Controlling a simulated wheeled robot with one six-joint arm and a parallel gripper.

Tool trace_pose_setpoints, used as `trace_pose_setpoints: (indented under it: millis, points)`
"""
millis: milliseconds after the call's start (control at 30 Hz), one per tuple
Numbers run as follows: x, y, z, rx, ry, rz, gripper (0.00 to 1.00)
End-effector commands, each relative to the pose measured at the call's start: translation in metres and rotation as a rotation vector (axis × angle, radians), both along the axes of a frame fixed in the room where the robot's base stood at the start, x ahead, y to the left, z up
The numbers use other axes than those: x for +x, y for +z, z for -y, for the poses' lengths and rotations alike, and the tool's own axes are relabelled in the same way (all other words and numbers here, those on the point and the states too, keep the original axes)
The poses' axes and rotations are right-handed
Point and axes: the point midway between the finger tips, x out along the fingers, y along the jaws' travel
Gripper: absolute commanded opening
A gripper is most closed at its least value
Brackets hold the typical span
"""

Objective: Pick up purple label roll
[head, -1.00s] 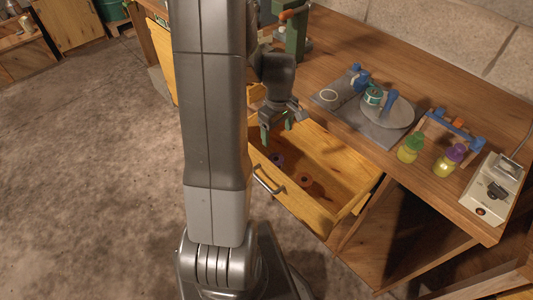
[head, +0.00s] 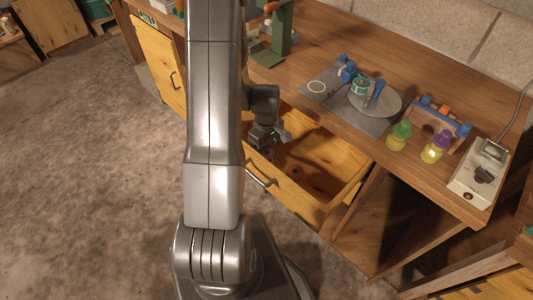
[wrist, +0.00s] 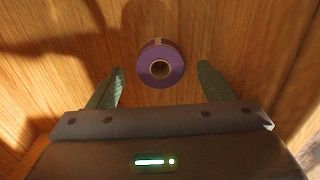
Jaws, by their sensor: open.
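The purple label roll (wrist: 161,64) lies flat on the wooden drawer floor, its round core hole facing up in the wrist view. In the head view the purple roll (head: 268,154) is mostly hidden behind my gripper. My gripper (wrist: 161,75) is open, with its two green fingers on either side of the roll in the picture. The roll shows between and slightly beyond the fingertips, and neither finger appears to touch it. In the head view my wrist reaches down into the open drawer (head: 330,178).
Another, brownish roll (head: 295,171) lies dimly in the drawer. The drawer walls stand close around my gripper. On the bench (head: 335,115) above are a grey mat with a round plate (head: 388,103), a green-capped bottle (head: 398,137), a purple-capped bottle (head: 435,148) and a switch box (head: 478,175).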

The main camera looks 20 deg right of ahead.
Motion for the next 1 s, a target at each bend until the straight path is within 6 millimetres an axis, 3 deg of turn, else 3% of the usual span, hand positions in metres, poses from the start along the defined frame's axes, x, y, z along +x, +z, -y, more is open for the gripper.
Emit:
trace_pose_setpoints:
  millis: [167,433,600,700,1000]
  points:
    - [0.0,-0.014,0.0,0.0,0.0,0.0,0.74]
    - [0.0,-0.016,0.0,-0.001,0.0,0.001,0.74]
    - [0.0,-0.016,0.0,-0.001,0.0,0.0,0.4]
    - [0.0,-0.016,0.0,-0.001,0.0,0.0,0.25]
    - [0.0,-0.014,0.0,-0.001,0.0,0.001,0.25]
